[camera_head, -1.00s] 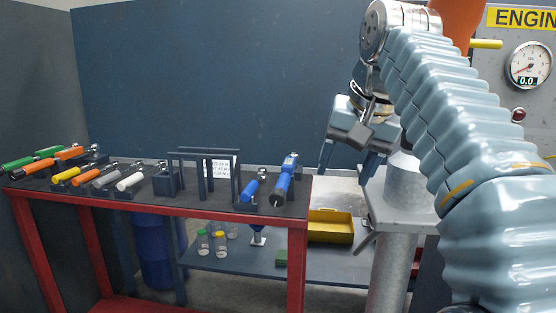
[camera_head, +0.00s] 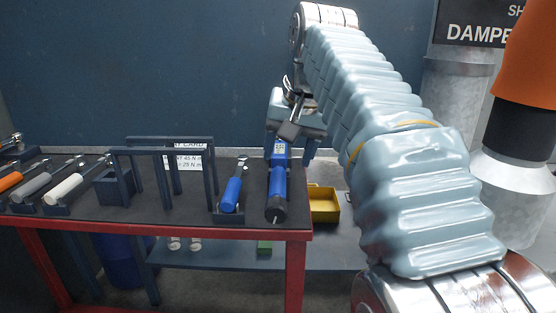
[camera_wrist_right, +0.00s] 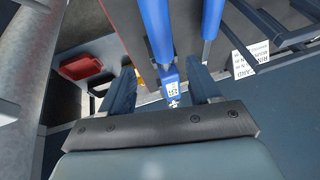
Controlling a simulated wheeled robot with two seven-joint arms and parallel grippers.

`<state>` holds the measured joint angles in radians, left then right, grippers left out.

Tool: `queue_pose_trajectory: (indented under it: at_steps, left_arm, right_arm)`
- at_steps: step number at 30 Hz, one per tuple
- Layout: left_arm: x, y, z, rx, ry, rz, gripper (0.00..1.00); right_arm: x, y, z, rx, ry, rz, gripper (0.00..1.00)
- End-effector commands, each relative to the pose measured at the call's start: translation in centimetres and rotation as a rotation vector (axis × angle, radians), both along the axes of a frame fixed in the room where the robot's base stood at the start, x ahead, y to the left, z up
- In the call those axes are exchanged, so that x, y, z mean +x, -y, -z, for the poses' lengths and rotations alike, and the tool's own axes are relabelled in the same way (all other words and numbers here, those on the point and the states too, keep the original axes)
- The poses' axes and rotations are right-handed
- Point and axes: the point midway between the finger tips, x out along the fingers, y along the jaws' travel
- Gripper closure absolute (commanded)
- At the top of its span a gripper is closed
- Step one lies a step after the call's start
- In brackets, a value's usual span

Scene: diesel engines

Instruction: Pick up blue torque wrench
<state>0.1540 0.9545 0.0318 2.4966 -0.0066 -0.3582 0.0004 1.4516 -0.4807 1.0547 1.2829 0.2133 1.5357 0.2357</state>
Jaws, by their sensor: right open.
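The blue torque wrench (camera_head: 278,185), with a black grip end and a small display, lies at the right end of the dark bench top. In the wrist view the wrench (camera_wrist_right: 157,30) runs between my right fingers, its display end nearest the palm. My right gripper (camera_head: 290,148) is open over the far end of the wrench. In the wrist view the gripper's fingers (camera_wrist_right: 162,82) stand either side of it, with gaps showing. A second blue-handled tool (camera_head: 233,190) lies just left of the wrench. My left gripper is out of view.
A dark frame rack (camera_head: 165,150) with a white card (camera_head: 186,160) stands left of the blue tools. White, grey and orange-handled tools (camera_head: 62,188) lie further left. A yellow tray (camera_head: 323,203) sits lower, right of the bench. The blue wall is behind.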

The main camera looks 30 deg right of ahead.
Motion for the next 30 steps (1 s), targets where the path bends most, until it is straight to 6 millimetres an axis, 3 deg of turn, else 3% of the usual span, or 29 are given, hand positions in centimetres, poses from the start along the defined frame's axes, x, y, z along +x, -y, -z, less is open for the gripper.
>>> queue_pose_trajectory:
  at_steps: [15, 23, 30]
  left_arm:
    - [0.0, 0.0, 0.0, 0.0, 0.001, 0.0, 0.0]
    - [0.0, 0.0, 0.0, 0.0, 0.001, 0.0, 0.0]
    - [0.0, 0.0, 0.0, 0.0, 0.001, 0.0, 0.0]
  right_arm:
    - [3.0, -0.1, 5.5, -0.002, 0.0, 0.002, 0.38]
    - [3.2, -0.1, 5.9, -0.001, 0.001, -0.001, 0.38]
    - [3.2, -0.1, 5.9, -0.001, 0.001, -0.001, 0.73]
